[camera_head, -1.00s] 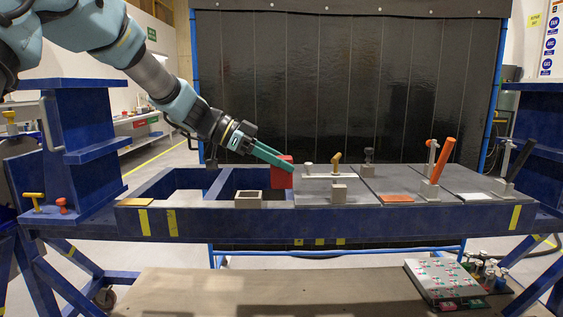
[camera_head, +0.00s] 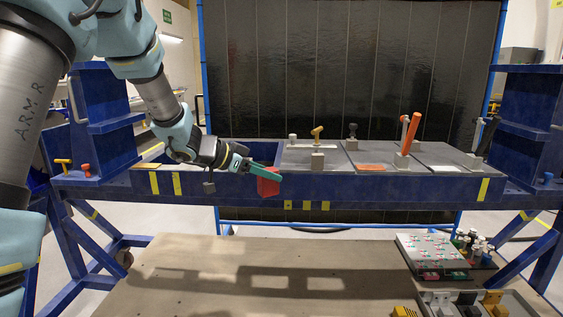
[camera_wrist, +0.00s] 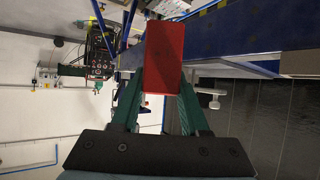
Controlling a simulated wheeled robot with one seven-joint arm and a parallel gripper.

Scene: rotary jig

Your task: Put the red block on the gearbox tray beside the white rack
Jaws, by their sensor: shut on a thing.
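My gripper (camera_head: 266,169) is shut on the red block (camera_head: 268,187). It holds the block in the air at the front of the blue jig beam, left of the middle. In the wrist view the red block (camera_wrist: 163,62) sits between the two green fingers (camera_wrist: 160,92). A white rack (camera_head: 432,249) with red and green spots is on the low wooden board at the right. Beside it, nearer me, a grey tray (camera_head: 430,296) with yellow and dark parts is cut off by the bottom edge; it looks like the gearbox tray. Block and gripper are well left of both and higher.
The blue jig (camera_head: 370,187) spans the view, with grey plates, orange handles and knobs on top. The wooden board (camera_head: 230,270) below is mostly bare. Several small parts (camera_head: 474,243) stand right of the rack. A yellow piece (camera_head: 404,312) lies left of the tray.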

